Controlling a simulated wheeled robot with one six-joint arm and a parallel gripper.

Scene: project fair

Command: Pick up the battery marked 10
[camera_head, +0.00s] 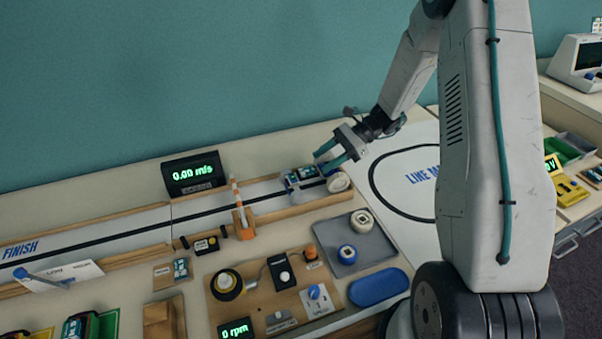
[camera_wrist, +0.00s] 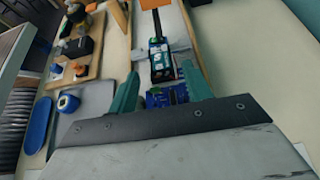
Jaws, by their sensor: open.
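A small wheeled car (camera_head: 303,179) with blue parts sits on the track's black line. In the wrist view the car's blue circuit board (camera_wrist: 167,96) lies between my gripper's fingers. Just beyond it is a dark block with green and white markings (camera_wrist: 161,66), which looks like a battery on the car. I cannot read a 10 on it. My gripper (camera_head: 335,158) is open with teal fingers, above and at the right end of the car; in the wrist view its fingers (camera_wrist: 163,88) stand either side of the board. Contact cannot be told.
An orange-and-white striped gate (camera_head: 240,208) crosses the track left of the car. A speed display (camera_head: 194,173) stands behind the track. A grey tray (camera_head: 352,250) holding two round spools and a blue oval dish (camera_head: 378,287) are in front. A small pack (camera_head: 181,268) lies at front left.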

